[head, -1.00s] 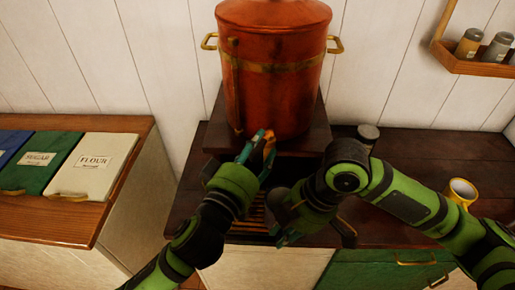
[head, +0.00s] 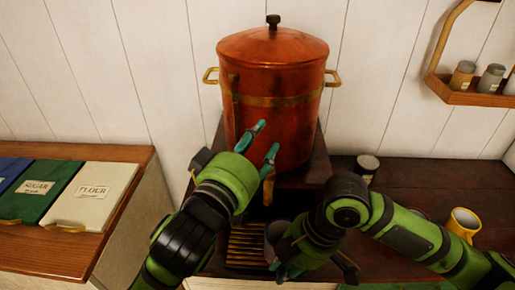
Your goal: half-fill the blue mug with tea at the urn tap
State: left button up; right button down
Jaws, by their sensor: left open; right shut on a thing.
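The copper urn (head: 275,95) stands on a dark wooden stand at the back. Its brass tap (head: 268,187) shows below my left gripper's fingers. My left gripper (head: 265,141) is open and empty in front of the urn's lower body, with its teal fingertips apart. My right gripper (head: 282,262) is low in front of the stand, shut on a mug (head: 277,232) that looks dull grey-blue in the shade. The mug is below the tap, near the right edge of the drip grate. My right arm hides part of it, and I cannot see any tea level inside.
The slatted drip grate (head: 246,246) lies under the tap. A yellow mug (head: 463,222) and a small jar (head: 367,166) stand on the dark counter to the right. A spice shelf (head: 475,97) hangs at upper right. Sugar (head: 45,188) and flour (head: 92,192) bins stand left.

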aim_at(267, 241)
jog(key=w+a, duration=0.1)
jog(key=w, duration=0.1)
jog(key=w+a, duration=0.1)
jog(key=w, duration=0.1)
jog(key=w+a, duration=0.1)
jog(key=w, duration=0.1)
jog(key=shift+w+a, duration=0.1)
jog(key=shift+w, duration=0.1)
pick_arm(q)
jog(key=shift+w+a+f, duration=0.1)
pick_arm(e)
jog(key=shift+w+a, duration=0.2)
jog(key=shift+w, duration=0.2)
pick_arm(q)
jog(key=shift+d, duration=0.2)
pick_arm(e)
jog(key=shift+s+d, duration=0.15)
pick_arm(q)
jog(key=shift+a, duration=0.1)
dwell(3.1)
